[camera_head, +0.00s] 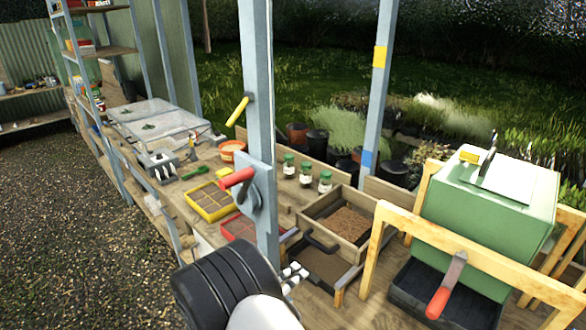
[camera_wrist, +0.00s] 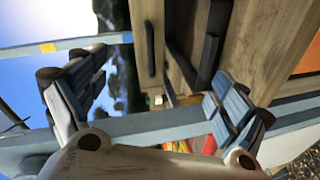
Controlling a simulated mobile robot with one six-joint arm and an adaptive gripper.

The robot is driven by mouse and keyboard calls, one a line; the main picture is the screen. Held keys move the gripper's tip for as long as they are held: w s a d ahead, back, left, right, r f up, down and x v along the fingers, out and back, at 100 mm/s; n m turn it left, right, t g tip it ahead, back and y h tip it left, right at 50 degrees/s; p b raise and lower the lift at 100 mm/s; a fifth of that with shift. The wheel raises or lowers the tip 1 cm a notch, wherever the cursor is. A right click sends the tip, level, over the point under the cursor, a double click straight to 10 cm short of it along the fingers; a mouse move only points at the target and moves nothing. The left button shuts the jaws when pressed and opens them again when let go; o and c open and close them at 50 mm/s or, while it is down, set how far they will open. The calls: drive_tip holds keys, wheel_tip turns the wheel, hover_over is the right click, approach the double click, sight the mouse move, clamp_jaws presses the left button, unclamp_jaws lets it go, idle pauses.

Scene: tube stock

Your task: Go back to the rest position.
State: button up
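My gripper (camera_wrist: 155,92) is open in the wrist view, its two blue-padded fingers wide apart with nothing held between them. A grey-blue post (camera_wrist: 165,126) crosses behind the fingers, and wooden boards with a dark handle (camera_wrist: 150,48) lie beyond. In the camera_head view, only a small pale part of my gripper (camera_head: 292,278) shows past my black and white arm, at the bottom centre. It is by the front of the workbench, close to the foot of the post (camera_head: 260,120). The rest of it is hidden by the arm.
A red-handled tool (camera_head: 236,178) hangs on the post. A yellow tray (camera_head: 208,203) and a red tray (camera_head: 238,228) lie left of it. A wooden sieve box (camera_head: 340,200), lidded jars (camera_head: 305,175) and a green machine (camera_head: 490,215) in a wooden frame stand right. Gravel (camera_head: 60,210) is clear at left.

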drive_tip(key=w+a+r+m+y+b, duration=0.1)
drive_tip(key=w+r+y, duration=0.2)
drive_tip(key=r+y, duration=0.15)
drive_tip(key=w+a+r+m+y, duration=0.2)
drive_tip(key=r+y, duration=0.1)
drive_tip(key=r, duration=0.3)
drive_tip(key=s+d+r+g+y+b, duration=0.1)
drive_tip(key=s+d+r+y, duration=0.1)
drive_tip(key=s+r+y, duration=0.5)
drive_tip(key=s+d+m+g+h+b, duration=0.1)
drive_tip(key=s+d, duration=0.4)
drive_tip(key=s, duration=0.5)
drive_tip(key=s+d+m+g+h, duration=0.2)
drive_tip(key=s+d, duration=0.3)
drive_tip(key=s, duration=0.4)
drive_tip(key=s+d+m+g+h+b, duration=0.1)
drive_tip(key=s+d+g, duration=0.2)
drive_tip(key=s, duration=0.7)
drive_tip(key=d, duration=0.2)
drive_tip(key=shift+s+d+g+h+b, duration=0.3)
drive_tip(key=shift+s+d+g+h, duration=0.05)
drive_tip(key=shift+g, duration=0.05)
drive_tip(key=shift+f, duration=0.1)
